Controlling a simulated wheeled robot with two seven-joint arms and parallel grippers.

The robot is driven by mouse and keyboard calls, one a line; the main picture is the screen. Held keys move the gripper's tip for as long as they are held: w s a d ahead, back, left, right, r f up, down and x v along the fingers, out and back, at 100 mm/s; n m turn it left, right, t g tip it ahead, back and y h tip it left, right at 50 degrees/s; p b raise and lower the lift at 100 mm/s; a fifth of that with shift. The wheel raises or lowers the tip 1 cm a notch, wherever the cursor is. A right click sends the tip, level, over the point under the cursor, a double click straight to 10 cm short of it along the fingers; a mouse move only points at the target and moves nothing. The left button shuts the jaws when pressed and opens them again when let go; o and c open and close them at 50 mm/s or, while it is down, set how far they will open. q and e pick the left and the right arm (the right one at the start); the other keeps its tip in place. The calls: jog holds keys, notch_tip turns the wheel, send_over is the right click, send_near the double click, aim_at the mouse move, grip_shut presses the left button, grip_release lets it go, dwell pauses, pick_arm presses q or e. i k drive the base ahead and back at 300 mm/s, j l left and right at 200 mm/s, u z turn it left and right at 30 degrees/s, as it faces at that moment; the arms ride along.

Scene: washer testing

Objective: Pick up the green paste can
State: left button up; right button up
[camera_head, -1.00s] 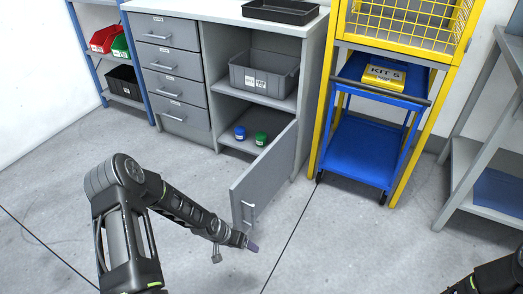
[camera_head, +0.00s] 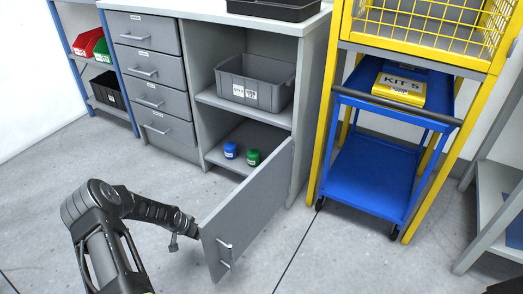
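The green paste can (camera_head: 253,157) stands upright on the bottom shelf of the open grey cabinet, to the right of a blue can (camera_head: 230,150). My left gripper (camera_head: 190,238) is in front of the cabinet, to the left of the open door's free edge and well short of the cans. Its fingertips are small and partly lost against or behind the door, so I cannot tell whether it is open or shut. My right gripper is not in view.
The open cabinet door (camera_head: 248,212) juts toward me, right of the cans. A grey bin (camera_head: 255,82) sits on the shelf above. Drawers (camera_head: 155,95) stand to the left. A blue cart (camera_head: 372,160) inside a yellow frame stands to the right.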

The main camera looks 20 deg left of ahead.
aim_at(253, 155)
jog(key=i, duration=1.25)
